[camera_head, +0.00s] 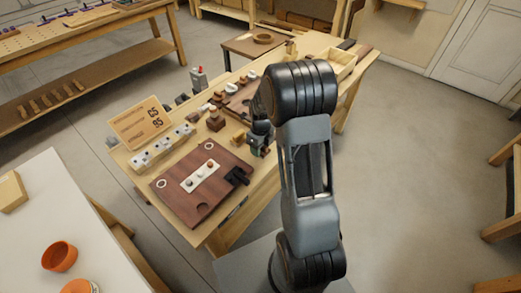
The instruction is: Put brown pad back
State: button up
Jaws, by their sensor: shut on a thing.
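My gripper (261,146) is low over the right side of the wooden bench, just past the back right corner of the dark brown board. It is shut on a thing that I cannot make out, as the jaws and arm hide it. I cannot tell whether that thing is the brown pad. A small orange-brown piece (238,140) shows just left of the gripper; I cannot tell whether they touch. A dark brown block (215,121) stands on the bench farther left.
The dark brown board (181,202) bears a white strip with knobs and a black piece (238,176). A white knobbed strip (163,148) and a tan sign (140,122) stand to its left. A white table (70,205) with orange bowls (59,256) is at lower left.

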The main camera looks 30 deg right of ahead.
jog(key=shift+f, duration=0.75)
jog(key=shift+f, duration=0.2)
jog(key=o, duration=1.3)
jog(key=shift+c, duration=0.2)
